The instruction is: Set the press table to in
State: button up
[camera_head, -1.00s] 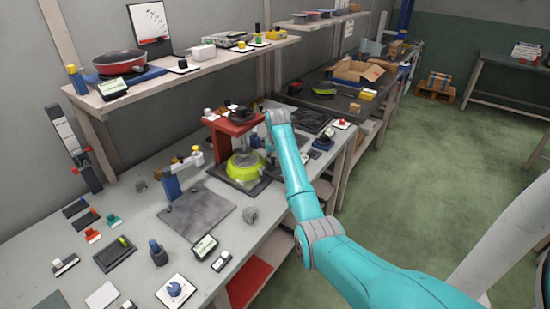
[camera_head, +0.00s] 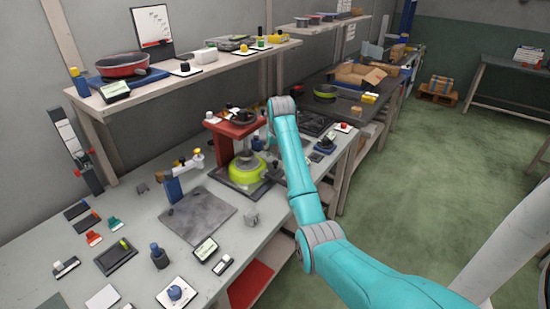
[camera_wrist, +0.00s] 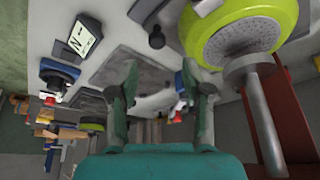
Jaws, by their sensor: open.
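The red press (camera_head: 238,132) stands on the bench with a lime-green pan (camera_head: 238,178) under its ram. The pan sits on a dark, flat press table (camera_head: 228,182). In the wrist view the pan (camera_wrist: 285,22), the grey ram (camera_wrist: 262,115) and the red frame (camera_wrist: 290,120) fill the right side. My gripper (camera_wrist: 164,95) is open, with nothing between its fingers. In the head view it is largely hidden by my arm, close to the right of the pan. I cannot tell whether it touches the press table.
A blue clamp-like fixture (camera_head: 173,188) and a grey plate (camera_head: 198,216) lie left of the press. A small display (camera_head: 205,250) and a blue knob (camera_head: 175,292) are at the bench's front. A shelf (camera_head: 190,72) runs above.

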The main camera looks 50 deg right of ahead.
jog(key=shift+v, duration=2.75)
jog(key=shift+w, duration=0.1)
